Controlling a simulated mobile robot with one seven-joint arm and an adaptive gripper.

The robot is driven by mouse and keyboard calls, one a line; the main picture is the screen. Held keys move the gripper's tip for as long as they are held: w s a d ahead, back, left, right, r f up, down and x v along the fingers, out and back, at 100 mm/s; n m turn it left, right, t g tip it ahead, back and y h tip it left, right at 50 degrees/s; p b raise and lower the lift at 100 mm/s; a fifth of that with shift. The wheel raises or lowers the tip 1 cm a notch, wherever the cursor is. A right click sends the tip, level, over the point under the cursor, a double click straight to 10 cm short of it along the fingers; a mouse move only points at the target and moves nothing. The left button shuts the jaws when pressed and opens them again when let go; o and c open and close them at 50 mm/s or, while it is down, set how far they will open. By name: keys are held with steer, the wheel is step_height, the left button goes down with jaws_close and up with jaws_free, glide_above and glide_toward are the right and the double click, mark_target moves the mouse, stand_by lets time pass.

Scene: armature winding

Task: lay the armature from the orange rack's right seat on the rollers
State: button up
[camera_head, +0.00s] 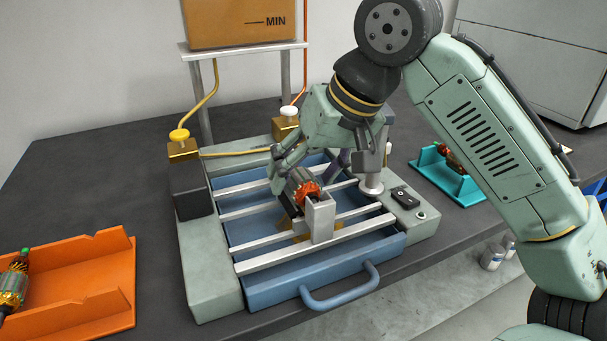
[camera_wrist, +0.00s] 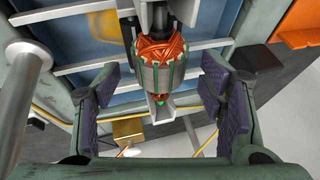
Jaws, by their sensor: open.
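An armature (camera_head: 303,186) with orange windings and a grey core lies over the rails of the grey-and-blue machine, its near end at a grey upright support (camera_head: 320,218). It also shows in the wrist view (camera_wrist: 160,72), with grey supports at both ends. My gripper (camera_head: 290,180) is open over it. In the wrist view, my gripper's purple-padded fingers (camera_wrist: 162,95) stand on either side of the armature, with gaps showing. The orange rack (camera_head: 100,290) is at the lower left; its right part looks empty. Another armature (camera_head: 14,283) lies at its left, cut by the picture edge.
A teal rack (camera_head: 455,185) with an armature (camera_head: 452,158) stands to the right. The blue tray (camera_head: 270,288) has a handle at the front. Brass valves (camera_head: 183,150), a switch box (camera_head: 404,198) and a post (camera_head: 372,165) surround the rails. A brown tank (camera_head: 240,22) stands behind.

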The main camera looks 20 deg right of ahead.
steer(key=v, duration=1.1)
steer(key=shift+s+d+f, duration=0.1)
